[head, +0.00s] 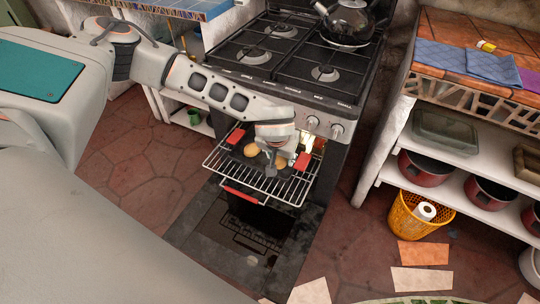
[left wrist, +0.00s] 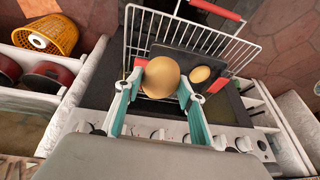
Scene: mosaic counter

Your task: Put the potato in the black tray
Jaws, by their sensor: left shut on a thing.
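A round tan potato (left wrist: 160,78) is between the fingers of my left gripper (left wrist: 160,88), which is shut on it. In the head view my left gripper (head: 285,163) is over the pulled-out oven rack, and the held potato (head: 281,161) is partly hidden by it. The black tray (left wrist: 179,57) lies on the rack, beneath and beside the held potato. A smaller yellowish round thing (left wrist: 201,74) sits on the tray; it shows in the head view (head: 251,150) left of the gripper. I cannot tell whether the held potato touches the tray. My right gripper is not in view.
The wire rack (head: 222,162) sticks out of the stove (head: 290,95), with red grips (head: 236,135) at its corners. The oven door (head: 225,240) is open below. A shelf with red pots (head: 425,168) and a yellow basket (head: 408,222) stand to the right.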

